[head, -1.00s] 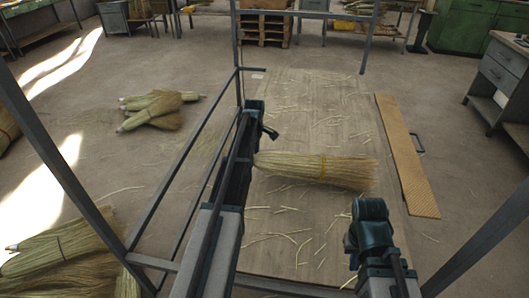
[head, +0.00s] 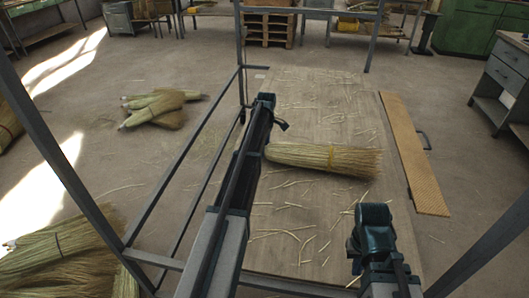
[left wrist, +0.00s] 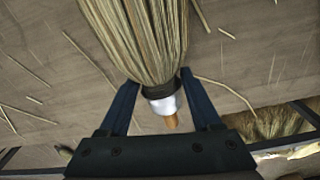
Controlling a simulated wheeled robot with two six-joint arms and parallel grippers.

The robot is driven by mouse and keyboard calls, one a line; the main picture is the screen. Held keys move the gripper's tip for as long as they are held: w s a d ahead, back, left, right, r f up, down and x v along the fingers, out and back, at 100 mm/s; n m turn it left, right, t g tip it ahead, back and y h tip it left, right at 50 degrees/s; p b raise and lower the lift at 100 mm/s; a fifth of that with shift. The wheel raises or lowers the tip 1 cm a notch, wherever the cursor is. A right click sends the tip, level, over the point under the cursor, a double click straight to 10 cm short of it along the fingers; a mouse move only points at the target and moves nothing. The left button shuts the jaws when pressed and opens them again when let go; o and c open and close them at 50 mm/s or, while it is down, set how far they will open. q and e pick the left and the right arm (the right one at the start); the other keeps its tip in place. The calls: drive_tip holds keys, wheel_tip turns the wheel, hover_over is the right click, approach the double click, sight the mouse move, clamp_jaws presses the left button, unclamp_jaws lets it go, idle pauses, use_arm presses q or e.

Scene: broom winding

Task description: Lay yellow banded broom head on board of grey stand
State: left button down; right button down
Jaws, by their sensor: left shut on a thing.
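The yellow banded broom head (head: 323,157) lies sideways in the head view, its straw pointing right and its neck hidden behind my left arm. My left gripper (left wrist: 160,88) is shut on its neck, one finger each side, with the white collar (left wrist: 163,103) showing between them. Grey stand bars (head: 185,180) frame the scene. A wide brown board (head: 325,105) shows under and around the broom head. I cannot tell whether the broom touches it. My right gripper (head: 372,222) is at the lower right, apart from the broom; its jaws are unclear.
Straw bits litter the board. A tan strip (head: 412,152) with a dark handle lies along its right side. Other brooms (head: 158,106) lie on the floor at left, with a bigger pile (head: 62,250) at lower left. A grey cabinet (head: 505,80) stands at right.

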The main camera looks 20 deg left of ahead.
use_arm(q)
drive_tip(key=shift+r, duration=0.1)
drive_tip(key=shift+c, duration=0.4)
unclamp_jaws()
use_arm(e)
drive_tip(key=shift+r, duration=0.15)
use_arm(q)
wheel_tip(320, 180, up, 12)
drive_tip(key=p, duration=1.2)
drive_tip(key=shift+d, duration=0.15)
use_arm(e)
wheel_tip(320, 180, up, 12)
